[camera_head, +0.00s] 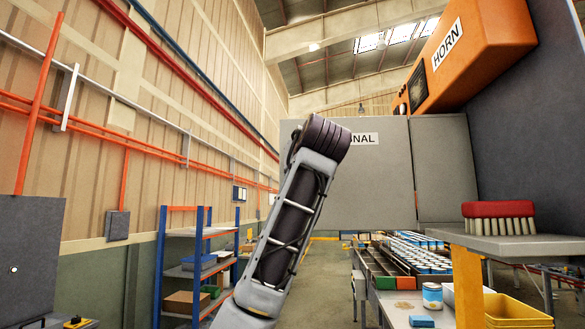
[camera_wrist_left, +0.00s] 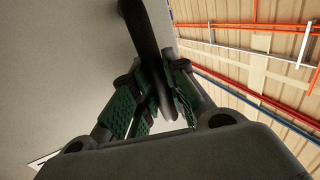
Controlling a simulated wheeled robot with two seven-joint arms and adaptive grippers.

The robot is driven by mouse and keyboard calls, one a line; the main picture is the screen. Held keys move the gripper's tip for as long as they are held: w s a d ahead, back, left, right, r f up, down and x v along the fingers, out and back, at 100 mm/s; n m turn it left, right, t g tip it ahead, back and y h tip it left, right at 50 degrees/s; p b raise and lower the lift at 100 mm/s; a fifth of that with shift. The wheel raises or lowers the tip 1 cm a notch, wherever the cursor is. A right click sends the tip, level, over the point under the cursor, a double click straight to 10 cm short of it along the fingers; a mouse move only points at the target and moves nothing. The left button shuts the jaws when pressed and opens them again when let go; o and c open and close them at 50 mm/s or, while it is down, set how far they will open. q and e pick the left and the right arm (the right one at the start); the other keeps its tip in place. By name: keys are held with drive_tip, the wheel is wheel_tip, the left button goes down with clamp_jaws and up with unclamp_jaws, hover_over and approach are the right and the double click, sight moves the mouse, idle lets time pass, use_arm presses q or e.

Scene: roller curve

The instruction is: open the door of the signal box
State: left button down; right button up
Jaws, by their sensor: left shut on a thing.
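The signal box door is a flat grey panel (camera_head: 370,195) in the middle of the head view. Its white label (camera_head: 364,139) is partly covered by my left arm, leaving "NAL" readable. In the left wrist view, the grey panel (camera_wrist_left: 60,70) fills the left side, with a dark bar-like handle (camera_wrist_left: 145,30) near its edge. My left gripper (camera_wrist_left: 155,88) has its green-padded fingers closed around this handle. In the head view, my left wrist hides the fingers and handle. I cannot tell how far the door stands open. My right gripper is not in view.
A narrower grey panel (camera_head: 444,170) adjoins the door on the right. An orange HORN box (camera_head: 480,50) hangs above it. A red brush (camera_head: 498,215) lies on a shelf (camera_head: 530,245) at right. A blue-framed rack (camera_head: 200,260) stands at left. Tins and trays stand below.

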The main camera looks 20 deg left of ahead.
use_arm(q)
drive_tip(key=c, duration=1.4)
unclamp_jaws()
drive_tip(key=shift+d, duration=0.1)
drive_tip(key=v, duration=1.2)
drive_tip(key=shift+w+f, duration=0.1)
drive_tip(key=shift+f, duration=0.05)
